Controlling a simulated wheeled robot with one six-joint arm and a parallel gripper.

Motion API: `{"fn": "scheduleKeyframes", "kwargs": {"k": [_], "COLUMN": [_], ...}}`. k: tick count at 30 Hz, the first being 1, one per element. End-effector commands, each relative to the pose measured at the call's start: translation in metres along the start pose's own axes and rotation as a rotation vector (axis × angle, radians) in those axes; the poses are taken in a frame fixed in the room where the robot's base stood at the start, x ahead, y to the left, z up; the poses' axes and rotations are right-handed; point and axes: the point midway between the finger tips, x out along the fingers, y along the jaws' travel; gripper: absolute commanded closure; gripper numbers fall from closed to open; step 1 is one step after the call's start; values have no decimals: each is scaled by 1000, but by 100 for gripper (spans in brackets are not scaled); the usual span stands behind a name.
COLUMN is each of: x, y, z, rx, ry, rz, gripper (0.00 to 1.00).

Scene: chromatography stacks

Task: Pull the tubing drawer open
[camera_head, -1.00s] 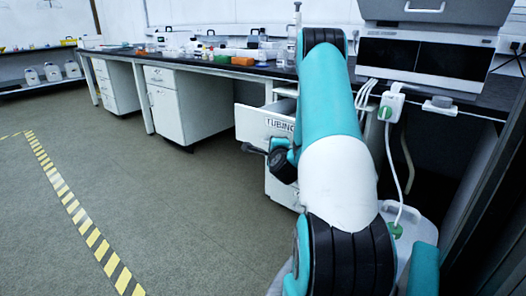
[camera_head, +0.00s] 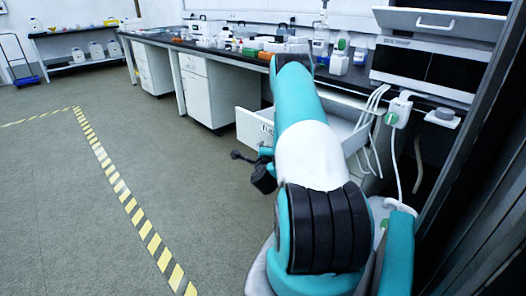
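The white tubing drawer (camera_head: 248,127) stands open in the middle of the head view, its front out from the bench cabinet. Only the first letters of its label show; my teal and white arm covers the rest. My gripper (camera_head: 238,156) is a small dark shape just in front of and below the drawer front. Its fingers are too small and too covered to tell whether they are open or shut, or whether they touch the drawer. The drawer's handle is hidden.
A long dark bench (camera_head: 215,48) carries bottles and coloured boxes. White cabinets (camera_head: 207,92) stand under it. A grey instrument (camera_head: 425,65) with hanging white cables is at the right.

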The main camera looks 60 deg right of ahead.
Motion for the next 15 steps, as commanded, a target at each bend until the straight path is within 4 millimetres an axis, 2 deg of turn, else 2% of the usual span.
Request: {"fn": "scheduleKeyframes", "kwargs": {"k": [3, 15], "x": [-2, -4], "y": [0, 0], "z": [-6, -11], "rx": [1, 1], "ry": [18, 28], "rz": [-1, 2], "gripper": [100, 100]}}
